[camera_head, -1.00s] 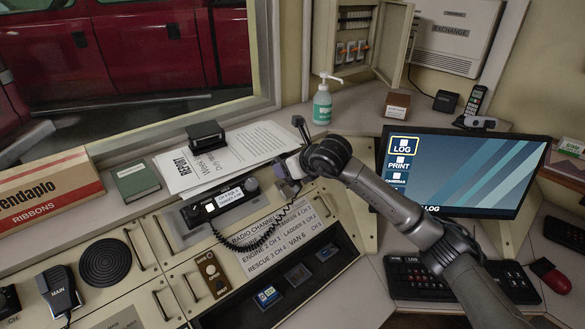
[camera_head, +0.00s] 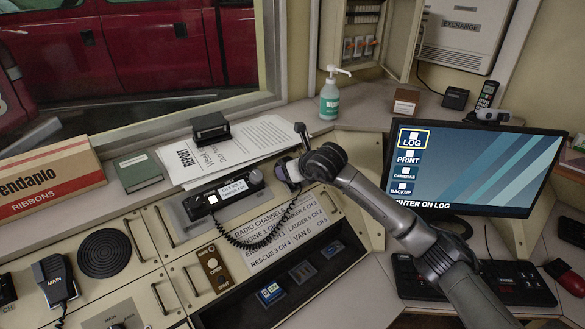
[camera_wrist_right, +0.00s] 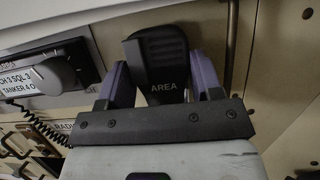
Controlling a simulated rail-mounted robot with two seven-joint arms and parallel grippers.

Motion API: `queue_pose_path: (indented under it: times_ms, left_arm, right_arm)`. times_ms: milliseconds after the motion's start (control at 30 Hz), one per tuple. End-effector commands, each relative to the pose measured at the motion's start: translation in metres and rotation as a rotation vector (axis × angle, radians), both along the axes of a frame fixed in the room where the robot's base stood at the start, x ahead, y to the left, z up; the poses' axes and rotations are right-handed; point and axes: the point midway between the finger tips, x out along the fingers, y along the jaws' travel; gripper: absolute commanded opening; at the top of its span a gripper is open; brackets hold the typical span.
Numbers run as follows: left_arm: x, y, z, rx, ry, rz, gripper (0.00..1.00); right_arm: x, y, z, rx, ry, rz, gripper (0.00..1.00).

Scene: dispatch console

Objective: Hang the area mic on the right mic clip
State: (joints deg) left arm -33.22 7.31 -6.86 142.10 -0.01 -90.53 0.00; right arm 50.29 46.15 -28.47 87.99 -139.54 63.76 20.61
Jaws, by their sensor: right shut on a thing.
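The area mic (camera_wrist_right: 165,65) is a dark hand mic marked AREA, seen upright in the right wrist view. My right gripper (camera_wrist_right: 163,88) is shut on it, with one purple finger on each side. In the head view my right gripper (camera_head: 288,172) is just right of the radio (camera_head: 224,192), at the upper part of the console panel. The mic's coiled cord (camera_head: 255,243) runs from the radio up to the gripper. The mic is mostly hidden by my wrist there. I cannot make out the right mic clip in either view. My left gripper is not in view.
The MAIN mic (camera_head: 56,280) hangs on the panel at the lower left. The channel label plate (camera_head: 285,232) is just below my right gripper. The monitor (camera_head: 480,170) stands close to my right arm. Papers (camera_head: 225,150) and a sanitizer bottle (camera_head: 329,97) are behind the panel.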

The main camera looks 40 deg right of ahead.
Motion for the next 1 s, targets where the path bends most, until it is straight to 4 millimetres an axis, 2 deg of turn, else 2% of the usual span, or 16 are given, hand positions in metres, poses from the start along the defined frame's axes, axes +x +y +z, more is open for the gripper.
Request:
queue_pose_path:
  times_ms: [400,433,500,733,1000]
  left_arm:
    - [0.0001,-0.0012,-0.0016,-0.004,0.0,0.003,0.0]
    - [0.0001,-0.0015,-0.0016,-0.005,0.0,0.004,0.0]
    - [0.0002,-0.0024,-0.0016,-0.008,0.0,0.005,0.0]
    - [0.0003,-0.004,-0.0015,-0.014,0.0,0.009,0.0]
    - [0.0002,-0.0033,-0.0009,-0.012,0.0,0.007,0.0]
  right_arm:
    - [0.0002,-0.0003,-0.0026,0.0,-0.001,0.0,0.31]
    - [0.0002,-0.0003,-0.0026,0.0,-0.001,0.0,0.6]
    - [0.0002,-0.0003,-0.0026,0.0,-0.001,0.0,0.67]
    - [0.0002,-0.0002,-0.0028,0.0,-0.001,0.0,0.89]
    - [-0.0012,-0.0004,-0.0025,-0.001,0.001,-0.001,0.89]
